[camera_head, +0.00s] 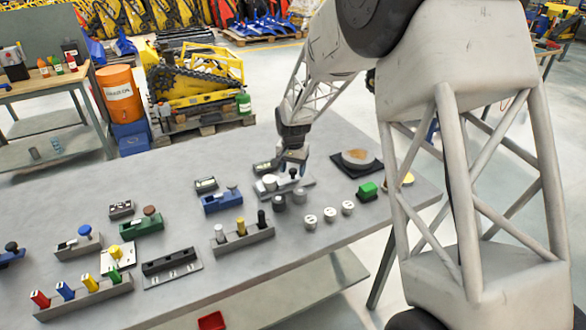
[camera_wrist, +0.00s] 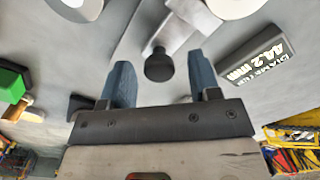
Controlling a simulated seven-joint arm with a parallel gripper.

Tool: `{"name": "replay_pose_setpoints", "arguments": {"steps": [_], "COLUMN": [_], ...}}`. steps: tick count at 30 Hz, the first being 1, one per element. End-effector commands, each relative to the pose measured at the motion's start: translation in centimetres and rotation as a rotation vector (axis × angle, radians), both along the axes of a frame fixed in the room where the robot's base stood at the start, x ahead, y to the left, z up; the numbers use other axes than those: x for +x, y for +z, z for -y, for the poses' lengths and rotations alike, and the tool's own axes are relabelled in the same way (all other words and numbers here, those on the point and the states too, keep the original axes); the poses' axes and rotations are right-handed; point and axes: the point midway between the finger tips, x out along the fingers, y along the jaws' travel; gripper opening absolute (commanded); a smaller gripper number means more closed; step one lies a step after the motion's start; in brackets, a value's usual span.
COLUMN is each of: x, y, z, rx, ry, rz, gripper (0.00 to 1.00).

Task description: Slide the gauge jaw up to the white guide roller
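The gauge (camera_head: 302,183) is a light grey plate on the far right part of the table. A white guide roller (camera_head: 270,182) stands at its left end; its pale edge is cut off at the top of the wrist view (camera_wrist: 235,5). The gauge jaw (camera_wrist: 183,27) is a pale metal slide with a round black knob (camera_wrist: 159,67), also visible in the head view (camera_head: 293,172). My gripper (camera_head: 292,163) is low over the knob. In the wrist view its blue fingers (camera_wrist: 159,78) are open, with the knob between them and gaps on both sides.
A black pad with a round disc (camera_head: 357,158) lies to the right. Other fixtures fill the left side.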

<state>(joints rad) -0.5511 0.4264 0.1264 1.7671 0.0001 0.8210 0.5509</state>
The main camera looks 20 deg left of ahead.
Motion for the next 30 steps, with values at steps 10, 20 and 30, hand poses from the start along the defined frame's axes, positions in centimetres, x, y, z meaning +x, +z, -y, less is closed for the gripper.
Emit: {"name": "replay_pose_setpoints", "arguments": {"steps": [10,20,30], "x": [0.0,0.0,0.0], "y": [0.6,4.2,7.5], "z": [0.0,0.0,0.0], "rx": [0.0,0.001,0.0], "ry": [0.0,0.0,0.0], "rz": [0.0,0.002,0.0], "gripper": [0.57,0.57,0.57]}}
